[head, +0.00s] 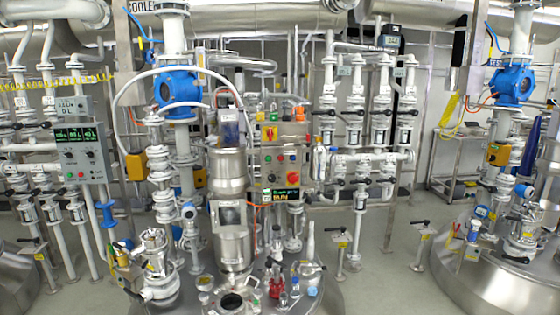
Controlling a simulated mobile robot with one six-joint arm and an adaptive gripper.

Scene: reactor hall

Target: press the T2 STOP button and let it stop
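A grey control panel (256,168) stands at the centre, behind the metal reactor top. It carries a red switch on a yellow plate (270,132), small round buttons in green and red below it, and coloured lamps on top. A dark display (281,196) under it shows green text and an orange line that seems to read RUN. The button labels are too small to read, so I cannot tell which one is T2 STOP. A steel cylinder column (230,170) stands just left of the panel. My gripper is not in view.
The reactor lid (322,298) in front holds a red bottle (276,287), a white wash bottle (310,242) and other small items. Another grey panel (82,148) with green displays hangs at the left. Pipes and valves crowd the back. Clear floor (385,270) shows at the right.

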